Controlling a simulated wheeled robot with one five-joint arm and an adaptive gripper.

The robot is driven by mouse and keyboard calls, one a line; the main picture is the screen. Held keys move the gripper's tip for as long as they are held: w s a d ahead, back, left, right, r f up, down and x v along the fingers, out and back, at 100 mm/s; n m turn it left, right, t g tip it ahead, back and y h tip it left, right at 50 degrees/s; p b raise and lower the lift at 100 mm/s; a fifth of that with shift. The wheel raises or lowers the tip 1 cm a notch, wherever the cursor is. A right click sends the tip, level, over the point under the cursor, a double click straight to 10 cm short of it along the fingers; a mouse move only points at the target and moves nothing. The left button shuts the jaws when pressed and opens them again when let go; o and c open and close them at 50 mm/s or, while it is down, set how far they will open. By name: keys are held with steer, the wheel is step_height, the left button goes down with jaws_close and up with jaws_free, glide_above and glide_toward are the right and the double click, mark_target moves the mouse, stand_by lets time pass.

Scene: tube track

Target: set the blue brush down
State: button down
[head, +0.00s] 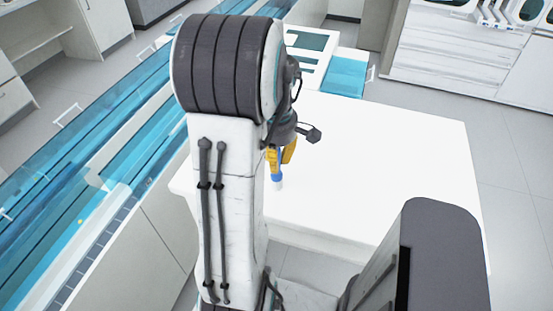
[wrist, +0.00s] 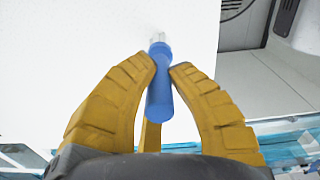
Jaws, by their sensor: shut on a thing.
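The blue brush (wrist: 160,85) is between the yellow fingers of my gripper (wrist: 166,68) in the wrist view. It has a blue handle and a pale tip that points away from the gripper. In the head view the brush (head: 276,170) hangs tip down below my gripper (head: 279,157), over the white table (head: 380,150). My gripper is shut on the handle. I cannot tell whether the pale tip touches the tabletop. My arm hides part of the gripper and the table's left part in the head view.
The white tabletop is bare to the right of the brush. A white and teal tray (head: 345,75) stands at the table's far edge. A long blue transparent track (head: 100,140) runs along the left. White drawers (head: 450,55) stand at the back right.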

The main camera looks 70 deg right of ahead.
steer(key=c, duration=1.3)
jaws_free()
steer(key=shift+o, duration=0.2)
step_height(320, 180, up, 12)
steer(key=shift+r, duration=0.15)
steer(key=w+a+t+h, duration=0.1)
steer(key=w+a, duration=1.2)
steer(key=a, duration=0.1)
steer(key=a+f+m+t+y, duration=0.1)
steer(key=a+f+t, duration=0.2)
steer(key=a, duration=1.5)
steer(key=shift+a+f+m, duration=0.3)
steer(key=shift+f, duration=0.15)
